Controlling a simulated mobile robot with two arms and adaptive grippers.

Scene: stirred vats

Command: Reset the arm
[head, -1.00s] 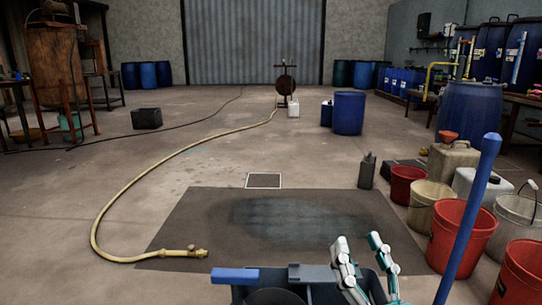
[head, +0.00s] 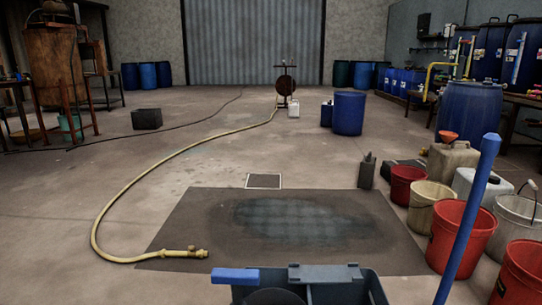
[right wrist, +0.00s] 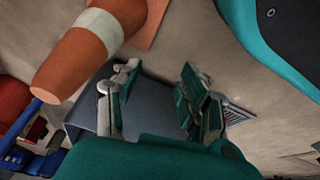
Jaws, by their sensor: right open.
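My right gripper (right wrist: 160,78) shows only in the right wrist view. Its two fingers stand well apart and nothing is between their tips. A grey-blue surface (right wrist: 155,110) lies behind the fingers. An orange cone-shaped thing with a white band (right wrist: 85,45) is at the upper left of that view, beside the left finger and apart from it. No gripper shows in the head view, and my left gripper is in neither view.
A blue-grey bin (head: 335,273) and a slanted blue pole (head: 467,220) are close at the front. A yellow hose (head: 110,195) ends on the dark mat (head: 180,225). Red buckets (head: 462,235) and cans line the right.

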